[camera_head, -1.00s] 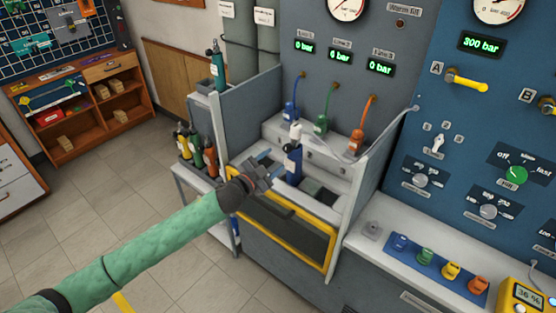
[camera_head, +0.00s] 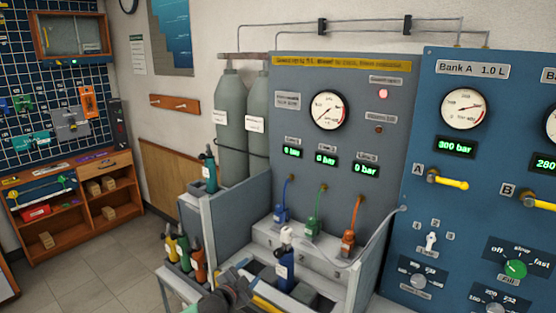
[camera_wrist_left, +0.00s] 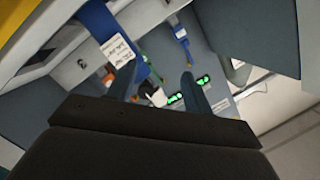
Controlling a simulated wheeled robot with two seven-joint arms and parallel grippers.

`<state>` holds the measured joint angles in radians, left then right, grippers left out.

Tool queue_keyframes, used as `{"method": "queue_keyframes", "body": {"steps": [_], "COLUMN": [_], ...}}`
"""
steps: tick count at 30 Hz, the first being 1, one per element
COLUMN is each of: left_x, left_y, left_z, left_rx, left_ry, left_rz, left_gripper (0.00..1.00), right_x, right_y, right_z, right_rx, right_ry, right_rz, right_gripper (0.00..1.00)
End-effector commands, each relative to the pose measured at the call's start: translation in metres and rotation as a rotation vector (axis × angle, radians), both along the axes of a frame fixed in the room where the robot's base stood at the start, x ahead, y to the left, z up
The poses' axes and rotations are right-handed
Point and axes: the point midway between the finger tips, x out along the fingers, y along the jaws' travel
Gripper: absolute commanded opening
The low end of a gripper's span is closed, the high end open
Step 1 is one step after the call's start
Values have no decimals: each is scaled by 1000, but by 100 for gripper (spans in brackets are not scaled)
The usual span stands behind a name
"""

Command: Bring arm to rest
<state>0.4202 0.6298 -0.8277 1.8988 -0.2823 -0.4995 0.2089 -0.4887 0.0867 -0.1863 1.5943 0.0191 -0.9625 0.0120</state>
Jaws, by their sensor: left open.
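My left gripper (camera_head: 243,281) is at the bottom of the head view, only partly in frame. It is open, and its two fingers also show spread apart in the left wrist view (camera_wrist_left: 158,72). A blue cylinder (camera_head: 284,274) with a white top stands upright in the bench bay just right of the gripper. My right gripper is in neither view.
Blue (camera_head: 281,213), green (camera_head: 317,224) and orange (camera_head: 348,241) hose connectors stand behind the cylinder. A grey side wall (camera_head: 385,255) bounds the bay at right. Several small cylinders (camera_head: 183,252) stand at left. Open floor (camera_head: 95,270) lies further left.

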Motion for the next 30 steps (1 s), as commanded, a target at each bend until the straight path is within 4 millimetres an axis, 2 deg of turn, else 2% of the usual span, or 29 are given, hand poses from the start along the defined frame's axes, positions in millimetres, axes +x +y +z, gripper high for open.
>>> {"method": "queue_keyframes", "body": {"steps": [1,6,8,11,16,20,23,24,26,30], "left_x": [10,41,49,54,43,20,-8,-21,-44,-100], "left_y": [15,55,70,89,110,122,129,130,133,134], "left_z": [-4,-13,-22,-49,-104,-159,-211,-231,-262,-328], "left_rx": [19,53,56,49,21,-10,-42,-57,-78,-131], "left_ry": [17,86,127,210,353,480,594,639,704,840], "left_rz": [43,182,234,311,407,471,522,540,568,623], "left_gripper": [51,51,51,51,51,51,51,51,51,51], "right_x": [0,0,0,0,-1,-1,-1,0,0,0], "right_y": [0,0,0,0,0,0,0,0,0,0], "right_z": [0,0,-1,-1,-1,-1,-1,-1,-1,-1], "right_rx": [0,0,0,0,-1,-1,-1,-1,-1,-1], "right_ry": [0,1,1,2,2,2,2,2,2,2], "right_rz": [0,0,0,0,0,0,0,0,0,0], "right_gripper": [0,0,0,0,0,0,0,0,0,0]}}
